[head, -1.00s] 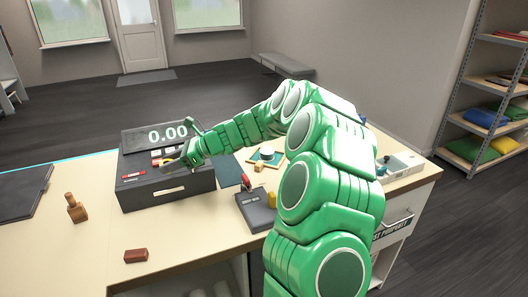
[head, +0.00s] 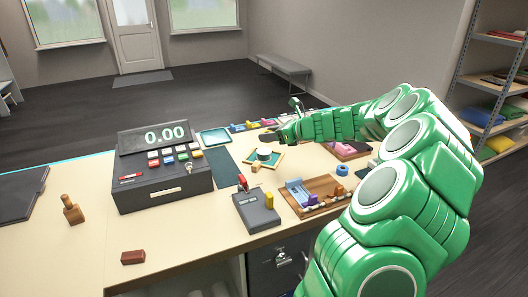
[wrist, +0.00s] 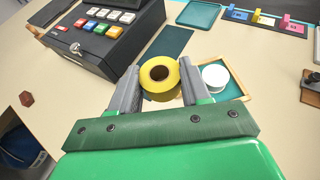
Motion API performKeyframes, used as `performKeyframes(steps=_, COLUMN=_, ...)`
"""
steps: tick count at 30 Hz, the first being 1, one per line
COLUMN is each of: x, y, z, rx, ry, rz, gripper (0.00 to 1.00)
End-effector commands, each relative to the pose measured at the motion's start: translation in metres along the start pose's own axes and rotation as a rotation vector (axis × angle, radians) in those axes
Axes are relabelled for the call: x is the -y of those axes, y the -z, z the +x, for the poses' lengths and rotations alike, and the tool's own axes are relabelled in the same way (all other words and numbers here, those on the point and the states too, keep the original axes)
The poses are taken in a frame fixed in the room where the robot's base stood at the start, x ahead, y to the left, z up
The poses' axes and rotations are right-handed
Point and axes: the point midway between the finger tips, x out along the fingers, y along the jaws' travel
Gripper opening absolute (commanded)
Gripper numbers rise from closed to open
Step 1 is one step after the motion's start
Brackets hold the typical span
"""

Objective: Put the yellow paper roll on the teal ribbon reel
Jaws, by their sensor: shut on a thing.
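My gripper (wrist: 158,88) is shut on the yellow paper roll (wrist: 160,75) in the wrist view, with one finger on each side and its round hole showing. In the head view my gripper (head: 270,137) is over the back middle of the counter, and I cannot make out the roll there. A small blue-teal ring (head: 342,169) lies on the counter to the right of my gripper, below my arm; it may be the teal ribbon reel, but I cannot be sure. It is not in the wrist view.
A white cylinder (wrist: 215,77) stands on a wood-rimmed tray (head: 280,159) near my gripper. The cash register (head: 165,172) is at left. A card terminal (head: 256,211) and a wooden organiser (head: 330,202) are in front. My arm hides part of the counter's right side.

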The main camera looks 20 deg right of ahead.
Motion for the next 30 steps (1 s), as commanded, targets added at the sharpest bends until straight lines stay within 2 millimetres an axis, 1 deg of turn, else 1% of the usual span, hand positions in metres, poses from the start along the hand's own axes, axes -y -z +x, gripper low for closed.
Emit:
performKeyframes(steps=2, x=0.005, y=0.002, z=-0.002, rx=0.000, ry=0.008, rz=0.003, gripper=0.18)
performKeyframes(steps=5, x=0.012, y=0.003, z=0.004, rx=-0.001, ry=0.010, rz=0.003, gripper=0.18)
performKeyframes(steps=12, x=0.032, y=0.009, z=0.026, rx=-0.002, ry=0.006, rz=0.004, gripper=0.18)
performKeyframes(steps=26, x=0.071, y=0.016, z=0.061, rx=0.000, ry=0.009, rz=0.002, gripper=0.18)
performKeyframes(steps=30, x=0.079, y=0.025, z=0.073, rx=-0.002, ry=0.005, rz=0.005, gripper=0.18)
